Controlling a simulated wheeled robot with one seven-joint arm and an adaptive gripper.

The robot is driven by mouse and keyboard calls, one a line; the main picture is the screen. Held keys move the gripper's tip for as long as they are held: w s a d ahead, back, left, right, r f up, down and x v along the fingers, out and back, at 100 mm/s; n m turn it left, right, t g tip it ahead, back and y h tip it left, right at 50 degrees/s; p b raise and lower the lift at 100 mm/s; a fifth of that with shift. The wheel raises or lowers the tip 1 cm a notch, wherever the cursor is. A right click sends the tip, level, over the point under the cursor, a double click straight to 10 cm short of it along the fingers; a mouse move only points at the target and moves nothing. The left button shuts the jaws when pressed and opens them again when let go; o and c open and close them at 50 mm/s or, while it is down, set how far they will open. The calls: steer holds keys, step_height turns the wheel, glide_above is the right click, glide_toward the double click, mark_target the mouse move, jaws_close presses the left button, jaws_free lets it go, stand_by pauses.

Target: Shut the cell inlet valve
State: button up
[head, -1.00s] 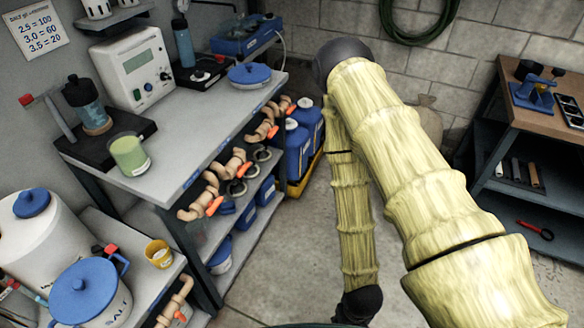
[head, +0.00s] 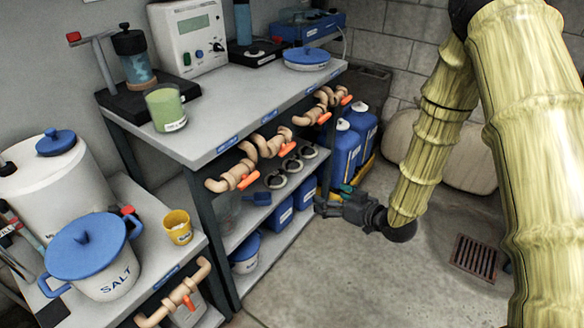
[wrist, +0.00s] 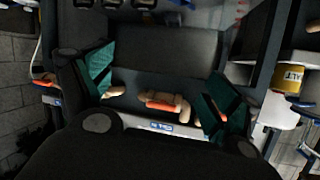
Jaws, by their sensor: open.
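Several tan pipe valves with orange handles line the bench's front, including a near one (head: 237,179), a middle one (head: 278,145) and a far one (head: 322,116). Blue labels mark the bench edge above them, too small to read, so I cannot tell which is the cell inlet valve. My gripper (head: 322,204) is in front of the shelves, below valve height and apart from the valves. In the wrist view my gripper (wrist: 155,90) is open, with teal finger pads. One valve with an orange handle (wrist: 170,105) shows beyond the gap between them, lying along the label strip.
The bench (head: 215,130) carries a meter box (head: 190,38) and a green beaker (head: 165,108). A salt pot (head: 95,260) and a yellow cup (head: 178,226) stand on the near side table. Blue jugs (head: 345,148) stand behind my gripper. The floor has a drain grate (head: 474,257).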

mark_target(289, 150)
steer(key=w+a+r+n+y+b, duration=0.3)
steer(key=w+r+n+y+b, duration=0.2)
steer(key=r, duration=0.4)
steer(key=x, duration=0.5)
steer(key=b+x, duration=0.1)
steer(key=x, duration=0.4)
steer(key=shift+s+a, duration=0.15)
steer(key=shift+a, duration=0.25)
steer(key=shift+c, duration=0.4)
steer(key=c, duration=0.9)
steer(key=shift+d, duration=0.15)
steer(key=shift+c, duration=0.2)
steer(key=shift+m, duration=0.3)
